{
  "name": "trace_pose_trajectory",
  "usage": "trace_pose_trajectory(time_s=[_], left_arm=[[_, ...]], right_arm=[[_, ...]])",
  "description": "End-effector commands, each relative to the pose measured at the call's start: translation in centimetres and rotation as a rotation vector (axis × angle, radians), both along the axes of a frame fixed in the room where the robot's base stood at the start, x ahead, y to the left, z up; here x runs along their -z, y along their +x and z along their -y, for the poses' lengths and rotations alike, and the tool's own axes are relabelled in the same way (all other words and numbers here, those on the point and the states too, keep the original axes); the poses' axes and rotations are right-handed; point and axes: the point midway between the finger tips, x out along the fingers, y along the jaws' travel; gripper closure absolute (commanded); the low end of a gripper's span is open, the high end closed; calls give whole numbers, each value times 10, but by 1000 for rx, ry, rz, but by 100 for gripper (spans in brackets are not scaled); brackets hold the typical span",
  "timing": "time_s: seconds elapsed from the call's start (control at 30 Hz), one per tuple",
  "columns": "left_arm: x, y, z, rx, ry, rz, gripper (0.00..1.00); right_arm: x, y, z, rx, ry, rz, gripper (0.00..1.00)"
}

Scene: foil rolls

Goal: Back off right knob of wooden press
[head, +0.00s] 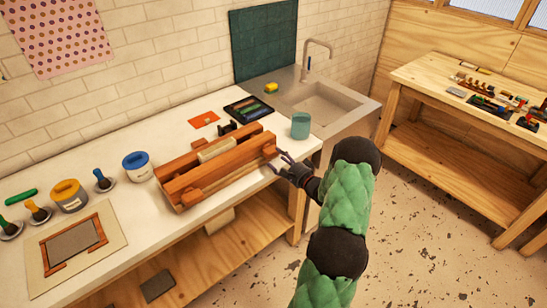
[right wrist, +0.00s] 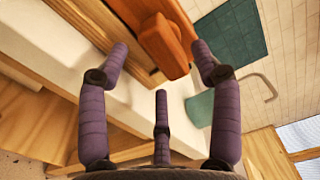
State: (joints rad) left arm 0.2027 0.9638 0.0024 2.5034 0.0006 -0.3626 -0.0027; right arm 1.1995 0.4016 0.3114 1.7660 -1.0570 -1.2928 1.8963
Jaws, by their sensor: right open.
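The wooden press (head: 200,177) lies on the white worktop, its reddish-brown beams running lengthwise with a pale block (head: 216,149) between them. Its right knob (head: 269,151) is at the end nearest the sink and shows large in the right wrist view (right wrist: 165,44). My right gripper (head: 279,163) is just off that end, with its fingers spread and empty. In the right wrist view the knob lies ahead between the two upper fingertips, with no clear contact. The left knob (head: 192,197) sits towards the near left end of the press. My left gripper is not in view.
A teal cup (head: 300,125) stands close behind my right gripper, near the sink (head: 325,102). A dark tray (head: 248,109) and an orange card (head: 204,119) lie behind the press. The floor at right is open.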

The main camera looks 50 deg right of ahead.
Motion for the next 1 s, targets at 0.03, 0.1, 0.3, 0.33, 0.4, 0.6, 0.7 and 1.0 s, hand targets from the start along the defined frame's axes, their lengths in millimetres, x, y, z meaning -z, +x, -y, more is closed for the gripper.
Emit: trace_pose_trajectory(time_s=[0.03,0.1,0.3,0.33,0.4,0.6,0.7,1.0], left_arm=[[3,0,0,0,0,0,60],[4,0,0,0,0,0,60],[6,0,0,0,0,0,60],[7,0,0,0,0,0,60],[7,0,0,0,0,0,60],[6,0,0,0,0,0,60],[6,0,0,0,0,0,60],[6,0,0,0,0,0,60]], right_arm=[[1,9,1,-2,0,1,35],[1,17,3,-2,-1,0,35],[1,32,7,0,1,-1,35],[1,33,7,1,1,-1,35],[1,34,7,1,1,-1,35],[0,34,7,1,1,-1,35],[0,34,7,1,0,-1,55],[0,34,7,1,-1,-1,92]])
